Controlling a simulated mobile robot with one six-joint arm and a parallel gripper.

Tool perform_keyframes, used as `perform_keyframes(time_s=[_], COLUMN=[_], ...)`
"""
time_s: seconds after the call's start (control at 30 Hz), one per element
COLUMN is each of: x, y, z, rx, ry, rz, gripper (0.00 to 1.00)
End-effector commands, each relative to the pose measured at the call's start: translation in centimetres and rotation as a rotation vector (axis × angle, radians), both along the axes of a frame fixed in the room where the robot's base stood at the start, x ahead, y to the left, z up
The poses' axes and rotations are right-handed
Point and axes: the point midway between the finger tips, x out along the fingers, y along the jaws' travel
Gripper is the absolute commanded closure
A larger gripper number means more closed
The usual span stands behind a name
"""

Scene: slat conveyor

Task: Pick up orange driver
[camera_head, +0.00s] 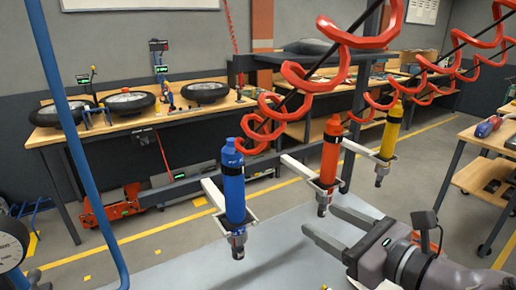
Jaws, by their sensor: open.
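The orange driver (330,150) hangs upright in a pale holder bracket (298,167) near the middle of the view, its dark tip pointing down. A blue driver (234,183) hangs to its left, and a yellow driver (390,131) hangs to its right and farther back.
Red coiled hoses (305,80) loop above the drivers. A pale grey surface (275,255) lies below. A blue pole (75,150) stands at the left. A workbench (150,123) with wheels is behind, and a wooden cart (488,175) stands at the right.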

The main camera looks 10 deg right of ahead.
Motion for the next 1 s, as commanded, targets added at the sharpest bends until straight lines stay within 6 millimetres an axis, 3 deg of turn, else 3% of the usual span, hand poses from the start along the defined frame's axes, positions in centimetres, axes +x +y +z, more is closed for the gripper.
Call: perform_keyframes(time_s=[0.03, 0.1, 0.2, 0.27, 0.4, 0.5, 0.67, 0.8, 1.0], x=[0.3, 0.4, 0.6, 1.6, 5.5, 6.3, 7.7, 10.9, 13.0], y=[-3.3, -6.9, -9.2, -9.3, -8.2, -8.3, -7.9, -7.3, -6.7], z=[1.5, 2.8, 3.7, 4.2, 3.9, 4.8, 4.6, 3.7, 3.8], rx=[0.068, 0.136, 0.176, 0.183, 0.179, 0.186, 0.177, 0.171, 0.171], ry=[-0.035, -0.087, -0.124, -0.128, -0.123, -0.122, -0.12, -0.127, -0.127], rz=[-0.103, -0.213, -0.282, -0.288, -0.282, -0.281, -0.288, -0.284, -0.284], gripper=[0.42, 0.42, 0.42, 0.42, 0.42, 0.42, 0.42, 0.42, 0.42])
